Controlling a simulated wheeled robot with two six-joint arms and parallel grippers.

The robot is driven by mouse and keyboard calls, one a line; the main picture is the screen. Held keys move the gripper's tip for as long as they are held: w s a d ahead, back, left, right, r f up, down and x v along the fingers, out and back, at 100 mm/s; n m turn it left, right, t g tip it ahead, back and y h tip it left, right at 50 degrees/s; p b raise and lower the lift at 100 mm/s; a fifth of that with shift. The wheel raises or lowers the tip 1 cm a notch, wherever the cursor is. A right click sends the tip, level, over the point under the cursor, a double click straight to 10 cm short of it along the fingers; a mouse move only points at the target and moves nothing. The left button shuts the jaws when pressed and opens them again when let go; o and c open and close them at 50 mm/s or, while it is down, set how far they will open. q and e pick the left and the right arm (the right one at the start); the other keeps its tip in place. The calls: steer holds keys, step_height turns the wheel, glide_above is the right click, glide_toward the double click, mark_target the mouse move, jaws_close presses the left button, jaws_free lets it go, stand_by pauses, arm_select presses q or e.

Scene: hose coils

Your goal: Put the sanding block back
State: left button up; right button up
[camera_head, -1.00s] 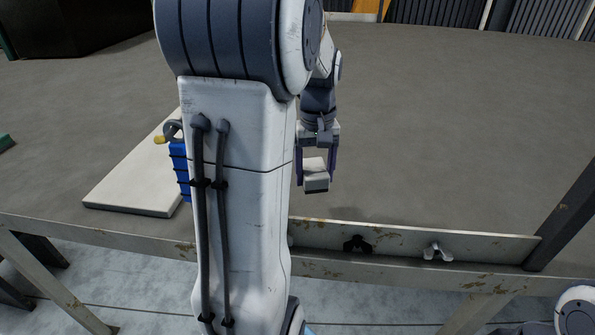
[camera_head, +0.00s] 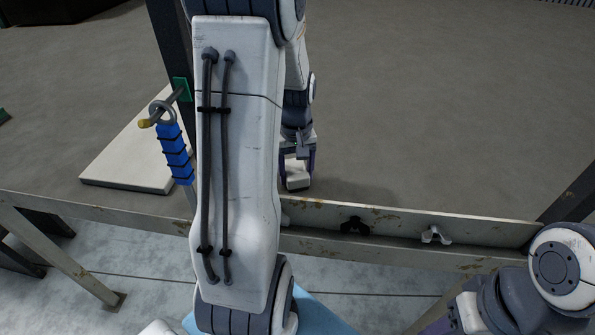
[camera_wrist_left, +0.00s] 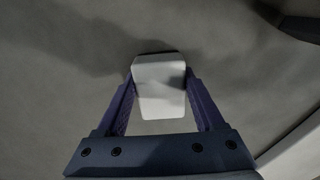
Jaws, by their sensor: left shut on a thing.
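The sanding block (camera_head: 298,183) is a small pale grey-white block. My left gripper (camera_head: 297,172) is shut on it, just behind the table's front rail and right of my large white arm link. In the left wrist view the block (camera_wrist_left: 160,92) sits between the two purple fingers, over the grey tabletop. I cannot tell whether it touches the table. My right gripper is not in view; only part of my right arm shows at the lower right.
A pale board (camera_head: 125,165) lies on the table at the left. A blue-wrapped bundle (camera_head: 175,152) hangs by a ring from a peg on a dark post. The front rail (camera_head: 400,228) carries a black clip (camera_head: 355,226) and a white clip (camera_head: 436,235). The tabletop at right is clear.

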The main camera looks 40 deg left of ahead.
mark_target(297, 171)
arm_select(q)
steer(key=shift+f, duration=0.1)
steer(key=o, duration=1.2)
steer(key=shift+w+r, duration=0.1)
steer(key=shift+r, duration=0.5)
step_height(297, 171, up, 11)
steer(key=shift+b, duration=0.45)
